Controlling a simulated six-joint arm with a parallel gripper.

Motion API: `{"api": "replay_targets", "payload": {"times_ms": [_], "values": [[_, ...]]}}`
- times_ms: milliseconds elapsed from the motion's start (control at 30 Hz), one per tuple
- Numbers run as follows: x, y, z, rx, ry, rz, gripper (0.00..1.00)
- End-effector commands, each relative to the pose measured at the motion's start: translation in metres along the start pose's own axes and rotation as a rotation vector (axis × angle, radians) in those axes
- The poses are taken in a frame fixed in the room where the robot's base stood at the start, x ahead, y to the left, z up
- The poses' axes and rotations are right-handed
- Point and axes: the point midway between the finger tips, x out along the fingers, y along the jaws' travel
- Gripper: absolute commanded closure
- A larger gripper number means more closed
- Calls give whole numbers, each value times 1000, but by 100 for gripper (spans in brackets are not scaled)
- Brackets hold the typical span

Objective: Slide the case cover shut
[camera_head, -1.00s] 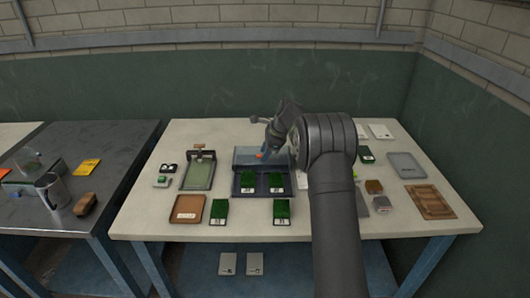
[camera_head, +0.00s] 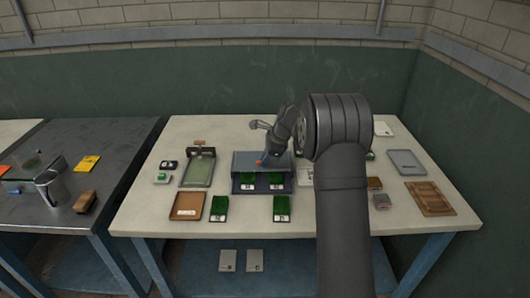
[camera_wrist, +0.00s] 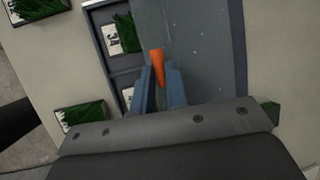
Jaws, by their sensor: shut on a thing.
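The case (camera_head: 262,189) is a dark tray near the middle of the pale table, with green turf samples (camera_head: 248,178) in its compartments. Its translucent grey cover (camera_head: 243,160) lies over the back part and overlaps the far part of the turf samples. The cover also fills the upper middle of the wrist view (camera_wrist: 200,50). An orange handle (camera_wrist: 157,66) stands on the cover. My gripper (camera_head: 262,162) is at the handle, and in the wrist view its blue fingers (camera_wrist: 158,84) are shut on it. The front of the case is uncovered.
Two turf samples (camera_head: 219,208) (camera_head: 281,208) lie in front of the case, beside a brown tray (camera_head: 187,206). A green-bedded tray (camera_head: 198,169) stands left of the case. My arm hides part of the table to the right, where a wooden tray (camera_head: 431,198) and grey tray (camera_head: 406,162) lie.

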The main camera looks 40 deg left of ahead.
Motion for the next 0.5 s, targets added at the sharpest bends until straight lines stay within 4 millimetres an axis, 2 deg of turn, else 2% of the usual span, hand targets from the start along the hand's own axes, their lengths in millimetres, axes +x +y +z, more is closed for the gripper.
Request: {"api": "replay_targets", "payload": {"times_ms": [300, 500], "values": [[-11, 54, 5, -1, -1, 0, 100], [-13, 70, 6, 0, -1, 0, 100]]}}
